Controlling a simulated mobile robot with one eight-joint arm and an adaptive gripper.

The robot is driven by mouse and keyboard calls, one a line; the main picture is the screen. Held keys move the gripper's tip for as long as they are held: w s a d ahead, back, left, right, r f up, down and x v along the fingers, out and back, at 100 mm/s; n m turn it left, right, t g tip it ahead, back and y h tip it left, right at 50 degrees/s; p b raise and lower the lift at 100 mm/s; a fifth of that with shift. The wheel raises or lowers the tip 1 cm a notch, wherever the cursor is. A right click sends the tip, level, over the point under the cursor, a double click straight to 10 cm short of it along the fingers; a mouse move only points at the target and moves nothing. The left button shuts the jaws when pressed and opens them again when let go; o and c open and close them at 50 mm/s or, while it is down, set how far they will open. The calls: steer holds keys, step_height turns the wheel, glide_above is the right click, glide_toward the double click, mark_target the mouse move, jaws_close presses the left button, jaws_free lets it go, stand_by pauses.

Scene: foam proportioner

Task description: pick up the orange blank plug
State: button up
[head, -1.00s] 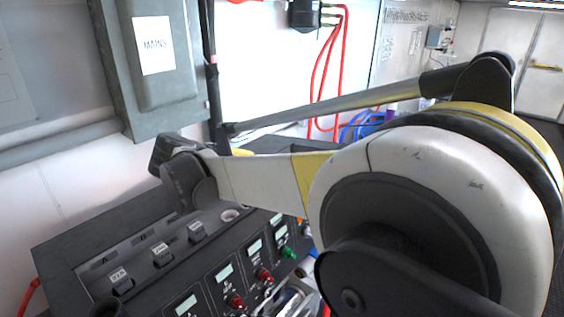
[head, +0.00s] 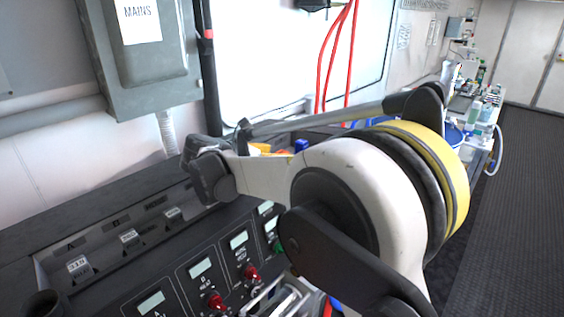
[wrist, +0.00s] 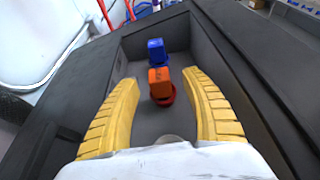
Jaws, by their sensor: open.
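The orange blank plug (wrist: 160,80) stands in a dark recessed tray (wrist: 128,45) in the wrist view. It has dark marks on its face. A red round piece (wrist: 163,97) shows just below it in the picture; I cannot tell if they touch. A blue plug (wrist: 156,50) is right behind it. My gripper (wrist: 162,78) is open, with its two yellow ribbed fingers on either side of the orange plug and apart from it. In the head view my arm hides most of the gripper; a bit of yellow finger (head: 260,148) shows.
The tray's dark walls stand close around the fingers. In the head view a control panel (head: 200,268) with displays and red knobs lies in front. A grey box marked MAINS (head: 145,60) is on the wall. Red hoses hang behind.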

steer(key=x, duration=0.3)
steer(key=shift+w+f, duration=0.1)
steer(key=shift+w, duration=0.05)
steer(key=shift+c, duration=0.4)
jaws_close()
